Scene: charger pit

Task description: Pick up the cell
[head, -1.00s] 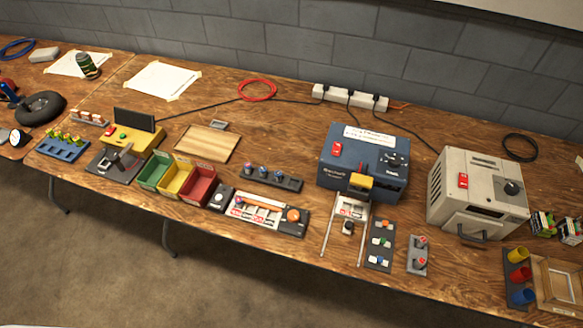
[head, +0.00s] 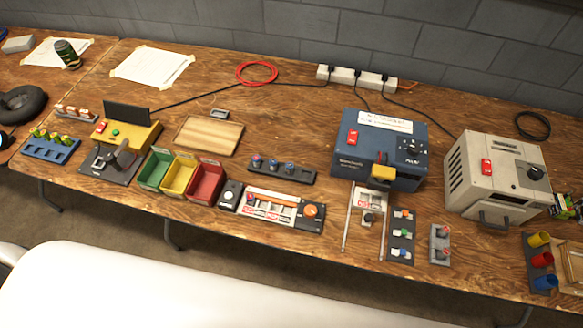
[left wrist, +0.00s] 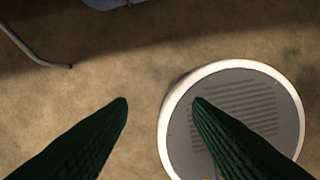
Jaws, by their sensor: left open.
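Small cylinders with yellow-green tops (head: 52,136) stand in a blue rack (head: 38,150) at the left of the bench. Several more short cylinders with coloured tops (head: 272,165) sit in a dark rack (head: 300,177) at the middle. I cannot tell which of these is the cell. My left gripper (left wrist: 160,102) shows in the left wrist view as two dark green fingers, spread apart, with nothing between them. It is over the floor, away from the bench objects. My right gripper is not in view.
A blue charger box (head: 350,152) and a beige box (head: 476,160) stand at the right. Green, yellow and red bins (head: 204,184) stand left of middle. A wooden board (head: 209,136) lies behind them. Cables run to a white power strip (head: 350,77).

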